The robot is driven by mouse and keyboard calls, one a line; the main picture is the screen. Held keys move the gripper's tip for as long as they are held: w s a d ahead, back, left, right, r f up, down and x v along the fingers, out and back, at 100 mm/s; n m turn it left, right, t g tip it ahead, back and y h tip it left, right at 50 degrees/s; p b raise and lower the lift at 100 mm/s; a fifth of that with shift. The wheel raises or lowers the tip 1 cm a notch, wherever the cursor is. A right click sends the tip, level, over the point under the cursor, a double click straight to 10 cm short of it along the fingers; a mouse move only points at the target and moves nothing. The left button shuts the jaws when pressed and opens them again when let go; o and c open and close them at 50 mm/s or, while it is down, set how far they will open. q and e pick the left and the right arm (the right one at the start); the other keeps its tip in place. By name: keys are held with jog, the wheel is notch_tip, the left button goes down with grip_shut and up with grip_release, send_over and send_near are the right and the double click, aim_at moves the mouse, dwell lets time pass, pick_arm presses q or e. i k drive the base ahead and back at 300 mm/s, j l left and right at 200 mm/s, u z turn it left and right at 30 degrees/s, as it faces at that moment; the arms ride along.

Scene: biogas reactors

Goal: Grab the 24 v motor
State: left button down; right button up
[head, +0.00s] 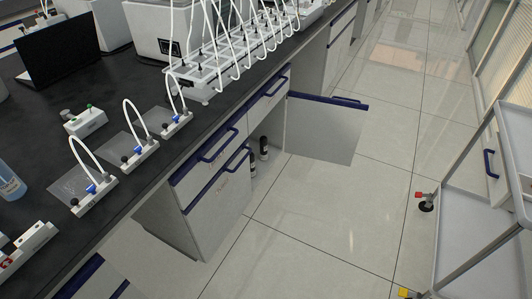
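Two small dark cylinders with light bands stand in the opened cabinet under the black bench. One cylinder (264,148) is farther back and the other cylinder (252,168) is nearer and partly hidden by the drawer unit. They may be motors, but no label is readable, so I cannot tell whether either is the 24 V motor. The cabinet door (325,128) with a blue top edge stands open into the aisle. Neither of my grippers is in view.
The black bench (130,190) holds a laptop (58,50), a white tubing rack (205,85) and several small tube stands. A drawer unit (215,200) adjoins the cabinet. A grey cart (470,215) stands at right. The tiled floor (330,225) between is clear.

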aim_at(264, 157)
jog(key=i+l+u, duration=0.15)
jog(key=i+l, duration=0.15)
jog(key=i+l+u, duration=0.1)
jog(key=i+l, duration=0.25)
jog(key=i+l+u, duration=0.15)
jog(key=i+l, duration=0.25)
jog(key=i+l+u, duration=0.15)
jog(key=i+l, duration=0.15)
jog(key=i+l+u, duration=0.1)
jog(key=i+l, duration=0.2)
jog(key=l, duration=0.25)
jog(key=i+l+u, duration=0.15)
jog(key=l, duration=0.35)
jog(key=i+j, duration=0.05)
jog(key=i, duration=0.05)
